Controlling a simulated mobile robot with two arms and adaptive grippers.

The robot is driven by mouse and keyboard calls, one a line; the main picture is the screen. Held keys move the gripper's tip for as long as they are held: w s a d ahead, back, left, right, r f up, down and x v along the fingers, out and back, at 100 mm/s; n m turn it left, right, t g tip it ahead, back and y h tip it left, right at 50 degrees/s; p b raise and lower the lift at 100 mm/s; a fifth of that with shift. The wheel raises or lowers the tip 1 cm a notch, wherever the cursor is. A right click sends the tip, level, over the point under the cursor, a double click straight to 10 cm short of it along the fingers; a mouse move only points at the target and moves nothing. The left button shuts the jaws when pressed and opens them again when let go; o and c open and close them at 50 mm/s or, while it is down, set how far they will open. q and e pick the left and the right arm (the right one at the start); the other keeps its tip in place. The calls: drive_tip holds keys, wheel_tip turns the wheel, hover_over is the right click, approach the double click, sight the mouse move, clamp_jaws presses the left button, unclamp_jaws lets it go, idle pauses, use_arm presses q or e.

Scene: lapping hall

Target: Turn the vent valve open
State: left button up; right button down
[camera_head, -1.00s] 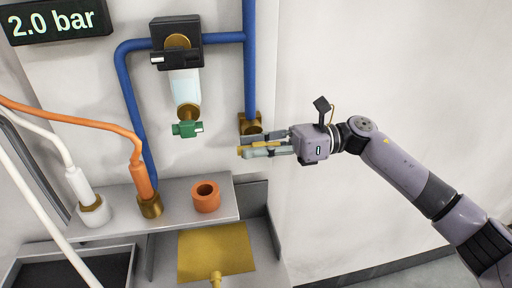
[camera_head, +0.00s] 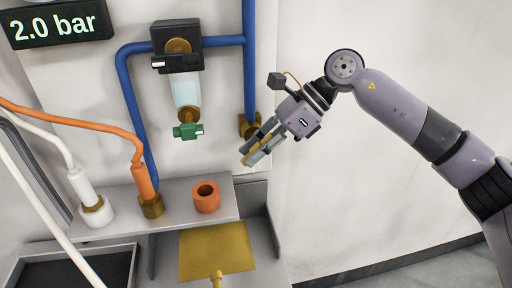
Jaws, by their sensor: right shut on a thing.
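The brass valve (camera_head: 248,127), which seems to be the vent valve, sits on the wall at the lower end of the vertical blue pipe. My right gripper (camera_head: 252,156) is just below and right of it, its fingers slanting down to the left. It is shut on a thin yellow piece (camera_head: 253,150) that looks like the valve's handle. The fingers hide most of this piece and its joint to the valve. My left gripper is not in view.
A green-knobbed fitting (camera_head: 188,131) hangs under the filter left of the valve. A grey shelf (camera_head: 183,214) below holds an orange ring (camera_head: 206,197) and hose ends. A display (camera_head: 56,24) reads 2.0 bar. The wall to the right is clear.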

drive_tip(key=t+h+p, duration=0.1)
drive_tip(key=h, duration=0.3)
drive_tip(key=shift+r, duration=0.15)
drive_tip(key=shift+d+t+h+p, duration=0.1)
drive_tip(key=shift+t+h+p, duration=0.25)
drive_tip(key=shift+h, duration=1.65)
drive_tip(key=c, duration=1.7)
unclamp_jaws()
drive_tip(key=shift+o, duration=0.7)
drive_tip(key=shift+w+f, duration=0.1)
drive_tip(key=shift+f, duration=0.15)
